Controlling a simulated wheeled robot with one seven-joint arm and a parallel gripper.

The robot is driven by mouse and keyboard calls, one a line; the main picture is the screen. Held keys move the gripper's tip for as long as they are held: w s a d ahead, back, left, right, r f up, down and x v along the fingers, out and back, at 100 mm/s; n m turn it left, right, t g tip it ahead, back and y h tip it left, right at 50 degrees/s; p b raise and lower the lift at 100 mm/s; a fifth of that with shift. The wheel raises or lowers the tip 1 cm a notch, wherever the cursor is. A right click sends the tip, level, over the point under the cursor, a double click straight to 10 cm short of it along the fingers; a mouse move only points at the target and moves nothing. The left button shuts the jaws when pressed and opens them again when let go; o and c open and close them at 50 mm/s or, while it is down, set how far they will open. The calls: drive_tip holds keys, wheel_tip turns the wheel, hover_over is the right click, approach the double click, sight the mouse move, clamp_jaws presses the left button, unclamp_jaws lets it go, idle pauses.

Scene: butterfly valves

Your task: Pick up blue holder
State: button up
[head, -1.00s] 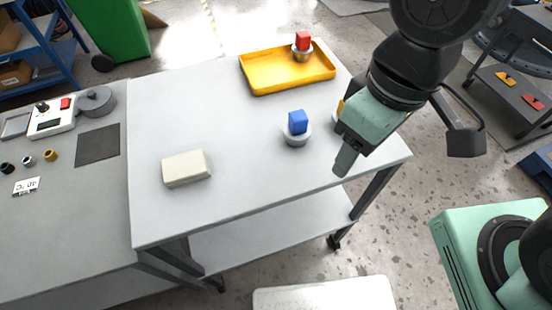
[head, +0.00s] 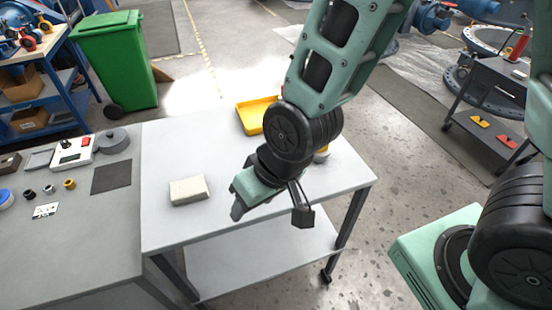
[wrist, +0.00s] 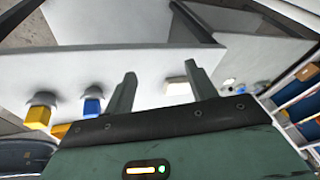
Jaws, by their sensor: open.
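The blue holder (wrist: 92,107), a blue block on a round grey base, shows in the wrist view left of my left finger, apart from it. In the head view it is hidden behind my arm. My gripper (wrist: 160,72) is open, with nothing between its two fingers. In the head view my gripper (head: 238,211) is over the front part of the white table, right of the beige block.
A beige block (head: 188,190) lies on the white table (head: 185,145). A yellow tray (head: 250,116) sits at the back, partly hidden by my arm. A yellow holder (wrist: 40,114) stands near the blue one. A grey bench (head: 80,245) adjoins at left.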

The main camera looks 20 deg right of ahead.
drive_tip(key=w+d+f+m+t+h+p, duration=0.1)
drive_tip(key=w+d+f+m+t+p, duration=0.4)
drive_tip(key=p, duration=0.3)
drive_tip(key=d+r+t+h+p, duration=0.2)
drive_tip(key=d+r+t+p, duration=0.1)
drive_tip(key=d+t+p, duration=0.3)
drive_tip(key=shift+n, duration=0.4)
drive_tip(key=b+x, duration=0.2)
drive_tip(key=b, duration=0.1)
drive_tip(key=d+b+x, duration=0.1)
drive_tip(key=b+x, duration=0.2)
drive_tip(key=b, duration=0.1)
drive_tip(key=b+x, duration=0.3)
drive_tip(key=b, duration=0.1)
drive_tip(key=shift+d+f, duration=0.3)
drive_tip(key=shift+f, duration=0.05)
drive_tip(key=b+x, duration=0.1)
drive_tip(key=b, duration=0.1)
drive_tip(key=b+x, duration=0.2)
drive_tip(key=shift+w+r+b, duration=0.15)
drive_tip(key=shift+r+b, duration=0.05)
drive_tip(key=shift+b, duration=0.1)
drive_tip(key=shift+w, duration=0.35)
drive_tip(key=p+x, duration=0.1)
drive_tip(key=x, duration=0.2)
drive_tip(key=shift+w+p, duration=0.3)
drive_tip(key=shift+p, duration=0.05)
drive_tip(key=shift+w+f, duration=0.25)
drive_tip(key=shift+w, duration=0.15)
clamp_jaws()
